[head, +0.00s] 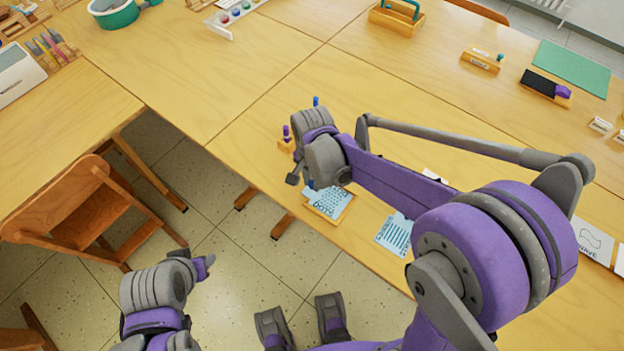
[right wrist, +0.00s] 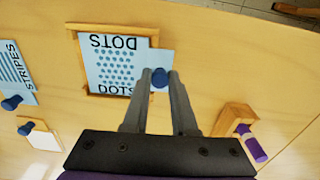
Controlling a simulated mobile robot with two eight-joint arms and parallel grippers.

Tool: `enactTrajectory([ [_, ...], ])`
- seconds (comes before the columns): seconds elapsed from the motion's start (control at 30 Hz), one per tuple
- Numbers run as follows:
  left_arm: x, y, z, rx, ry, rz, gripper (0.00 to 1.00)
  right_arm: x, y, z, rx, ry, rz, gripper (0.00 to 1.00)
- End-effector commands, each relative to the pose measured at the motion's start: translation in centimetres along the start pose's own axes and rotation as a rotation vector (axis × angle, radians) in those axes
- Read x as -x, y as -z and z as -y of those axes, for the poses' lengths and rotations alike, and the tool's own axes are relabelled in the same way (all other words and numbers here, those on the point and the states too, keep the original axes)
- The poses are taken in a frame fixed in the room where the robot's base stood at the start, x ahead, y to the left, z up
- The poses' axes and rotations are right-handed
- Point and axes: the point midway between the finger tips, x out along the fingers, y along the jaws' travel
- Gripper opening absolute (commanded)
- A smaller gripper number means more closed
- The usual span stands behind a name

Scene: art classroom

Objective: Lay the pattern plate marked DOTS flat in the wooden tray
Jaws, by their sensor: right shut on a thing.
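The pale blue DOTS plate (right wrist: 113,64) has rows of dots and a tab with a blue knob (right wrist: 159,78). My right gripper (right wrist: 160,82) is shut on that knob. The plate is over the wooden tray (right wrist: 84,68), roughly lined up with it, with rim showing at the top, left and bottom. I cannot tell whether it rests on the tray floor. In the head view the plate (head: 331,203) is partly hidden by my right gripper (head: 309,186). My left gripper (head: 205,266) is away from the table, over the floor; its jaw opening is unclear.
The STRIPES plate (right wrist: 14,72) lies to the left in the wrist view. A white card with a blue knob (right wrist: 40,135) is below it. A wooden holder with a purple-handled item (right wrist: 248,140) stands at the right. A WAVE card (head: 592,240) is at the head view's right.

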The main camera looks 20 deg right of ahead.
Motion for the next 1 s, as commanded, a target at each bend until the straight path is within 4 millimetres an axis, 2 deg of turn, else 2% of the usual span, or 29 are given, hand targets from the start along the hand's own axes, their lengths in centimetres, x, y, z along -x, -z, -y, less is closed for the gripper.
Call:
enactTrajectory([
  [0.37,-0.08,-0.05,0.0,0.0,0.0,0.0,0.5,-0.06,0.0,0.0,0.0,0.0,0.0,0.0],
  [0.4,-0.08,-0.05,0.0,0.0,0.0,0.0,0.5,-0.06,0.0,0.0,0.0,0.0,0.0,0.27],
  [0.6,-0.08,-0.05,0.0,0.0,0.0,0.0,0.5,-0.06,0.0,0.0,0.0,0.0,0.0,0.6],
  [1.0,-0.08,-0.05,0.0,0.0,0.0,0.0,0.5,-0.07,0.0,0.0,0.0,0.0,0.0,0.6],
])
